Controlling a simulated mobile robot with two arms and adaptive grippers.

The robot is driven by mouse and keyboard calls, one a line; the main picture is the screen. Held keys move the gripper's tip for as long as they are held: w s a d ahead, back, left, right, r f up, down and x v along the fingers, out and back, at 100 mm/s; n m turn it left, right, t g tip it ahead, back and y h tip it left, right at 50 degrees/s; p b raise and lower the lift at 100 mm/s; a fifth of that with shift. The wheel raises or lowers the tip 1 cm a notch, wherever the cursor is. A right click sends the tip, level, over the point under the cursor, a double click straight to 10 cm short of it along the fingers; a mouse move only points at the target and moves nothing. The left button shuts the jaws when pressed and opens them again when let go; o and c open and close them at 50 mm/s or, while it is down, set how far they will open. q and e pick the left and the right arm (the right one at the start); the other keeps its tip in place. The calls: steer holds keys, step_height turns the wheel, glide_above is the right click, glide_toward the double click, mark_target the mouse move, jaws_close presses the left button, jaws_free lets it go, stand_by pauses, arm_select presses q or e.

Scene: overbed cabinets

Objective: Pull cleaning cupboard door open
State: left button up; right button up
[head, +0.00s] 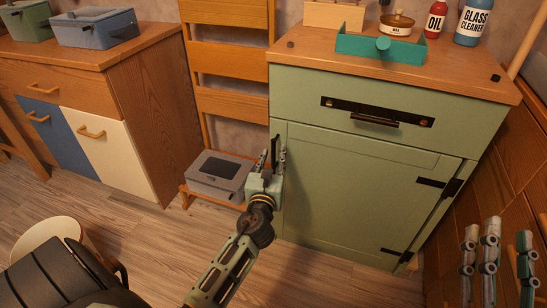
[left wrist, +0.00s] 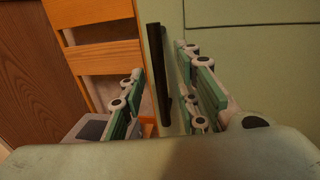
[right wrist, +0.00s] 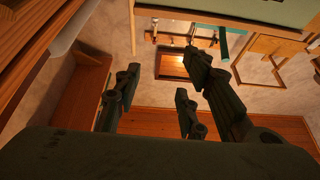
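The cleaning cupboard is a pale green cabinet, and its door (head: 345,195) appears shut, with black hinges (head: 430,183) at its right side. A dark vertical handle is at the door's left edge; it shows clearly in the left wrist view (left wrist: 159,75). My left gripper (head: 272,158) is open at the handle. In the left wrist view its fingers (left wrist: 165,90) stand on either side of the handle with visible gaps. My right gripper (head: 496,258) is open and empty at the lower right, away from the door.
Above the door is a drawer with a black pull (head: 375,118). The top holds a teal tray (head: 380,48) and bottles (head: 473,22). A grey box (head: 218,176) sits low beside the cupboard. A stool (head: 45,235) stands lower left. Floor before the door is clear.

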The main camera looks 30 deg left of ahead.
arm_select(q)
steer(key=shift+x, duration=0.85)
jaws_close()
